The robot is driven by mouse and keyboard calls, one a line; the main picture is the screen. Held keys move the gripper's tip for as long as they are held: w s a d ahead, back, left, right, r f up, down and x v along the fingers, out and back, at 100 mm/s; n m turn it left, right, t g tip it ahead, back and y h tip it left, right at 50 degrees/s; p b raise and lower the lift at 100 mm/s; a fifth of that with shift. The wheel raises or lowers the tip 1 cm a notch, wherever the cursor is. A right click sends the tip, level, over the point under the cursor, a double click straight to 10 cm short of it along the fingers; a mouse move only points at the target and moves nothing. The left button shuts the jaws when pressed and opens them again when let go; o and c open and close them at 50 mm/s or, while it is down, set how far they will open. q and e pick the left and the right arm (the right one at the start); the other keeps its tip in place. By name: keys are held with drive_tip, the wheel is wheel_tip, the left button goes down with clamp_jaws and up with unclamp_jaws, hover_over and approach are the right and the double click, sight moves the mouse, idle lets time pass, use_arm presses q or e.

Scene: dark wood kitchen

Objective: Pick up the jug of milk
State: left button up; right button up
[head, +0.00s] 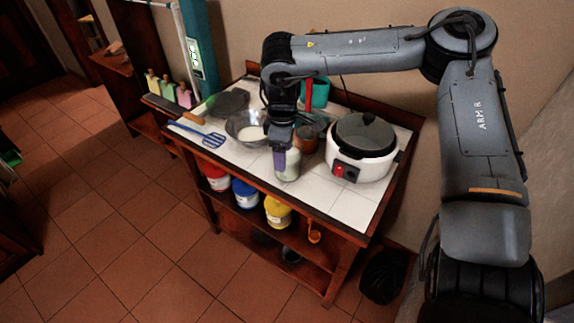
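A pale, whitish container (291,168), which looks like the jug of milk, stands on the white tiled counter near its front edge. My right arm comes in from the right and reaches down over the counter. My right gripper (281,157) is at the container, with one finger in front of its left side. The gripper and wrist hide part of the container, and the second finger cannot be made out. I cannot tell whether the fingers touch it. My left gripper is not in view.
A white rice cooker (362,148) stands to the right of the container. A metal bowl (235,127) with white contents and a blue spatula (209,138) are to the left. A copper-coloured pot (307,138) and a teal container (318,92) are behind.

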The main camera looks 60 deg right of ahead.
drive_tip(key=shift+w+f+b, duration=0.1)
drive_tip(key=shift+f+b, duration=0.4)
drive_tip(key=shift+f, duration=2.15)
clamp_jaws()
